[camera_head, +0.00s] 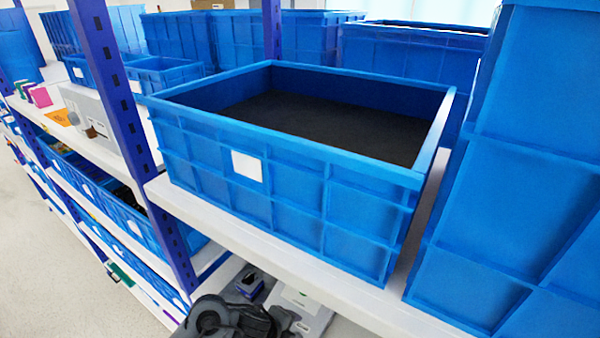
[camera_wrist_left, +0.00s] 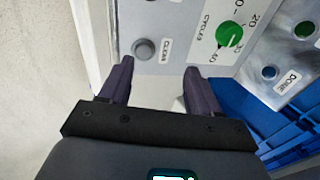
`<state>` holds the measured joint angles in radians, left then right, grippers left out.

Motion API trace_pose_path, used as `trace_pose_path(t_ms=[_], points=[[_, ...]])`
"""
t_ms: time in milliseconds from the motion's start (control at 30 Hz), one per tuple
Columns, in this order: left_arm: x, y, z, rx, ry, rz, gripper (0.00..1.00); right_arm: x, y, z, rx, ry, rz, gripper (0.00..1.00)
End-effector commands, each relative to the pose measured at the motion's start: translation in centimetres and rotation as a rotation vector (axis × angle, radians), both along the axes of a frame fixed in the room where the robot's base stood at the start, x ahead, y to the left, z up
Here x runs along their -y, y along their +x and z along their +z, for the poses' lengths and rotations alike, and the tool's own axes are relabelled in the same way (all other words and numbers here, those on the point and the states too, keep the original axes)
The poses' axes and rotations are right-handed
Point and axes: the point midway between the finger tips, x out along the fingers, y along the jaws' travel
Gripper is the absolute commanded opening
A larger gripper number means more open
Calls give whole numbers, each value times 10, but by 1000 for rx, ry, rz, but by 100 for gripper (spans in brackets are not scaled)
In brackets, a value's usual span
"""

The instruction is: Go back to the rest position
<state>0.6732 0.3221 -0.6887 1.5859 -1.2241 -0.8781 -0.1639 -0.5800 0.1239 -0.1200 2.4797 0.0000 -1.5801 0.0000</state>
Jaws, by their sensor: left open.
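In the left wrist view, my left gripper (camera_wrist_left: 160,68) is open, its two dark fingers apart with nothing between them. Beyond the fingertips is a grey control panel (camera_wrist_left: 176,22). It carries a round green rotary knob (camera_wrist_left: 229,36) with a printed scale and the label CYCLES. The knob is up and right of the fingers, apart from them. A grey round button (camera_wrist_left: 144,49) labelled CLEAR lies beyond the gap between the fingers. In the head view, part of my grey arm (camera_head: 225,316) shows at the bottom, in front of a pale panel (camera_head: 303,299). My right gripper is not in view.
A large blue crate (camera_head: 350,215) stands on a white shelf (camera_head: 178,199) above my arm. A blue upright post (camera_head: 128,130) stands to its left. A tall blue crate (camera_head: 520,200) fills the right side. Open floor (camera_head: 40,270) shows at lower left.

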Motion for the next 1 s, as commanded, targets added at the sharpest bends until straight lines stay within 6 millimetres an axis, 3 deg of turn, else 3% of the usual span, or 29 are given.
trace_pose_path(t_ms=[133, 267, 467, 700, 900, 1000], points=[[18, -32, 8, -11, -170, 219, 63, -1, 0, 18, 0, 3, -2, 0], [9, -58, 19, -50, -309, 488, 63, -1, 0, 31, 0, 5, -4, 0], [-47, -113, 28, -170, -454, 963, 63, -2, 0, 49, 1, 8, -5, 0], [-128, -199, 34, -331, -511, 1491, 63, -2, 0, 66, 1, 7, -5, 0], [-167, -252, 40, -413, -509, 1753, 63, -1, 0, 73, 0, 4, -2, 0], [-176, -265, 42, -432, -508, 1816, 63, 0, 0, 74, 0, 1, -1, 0]])
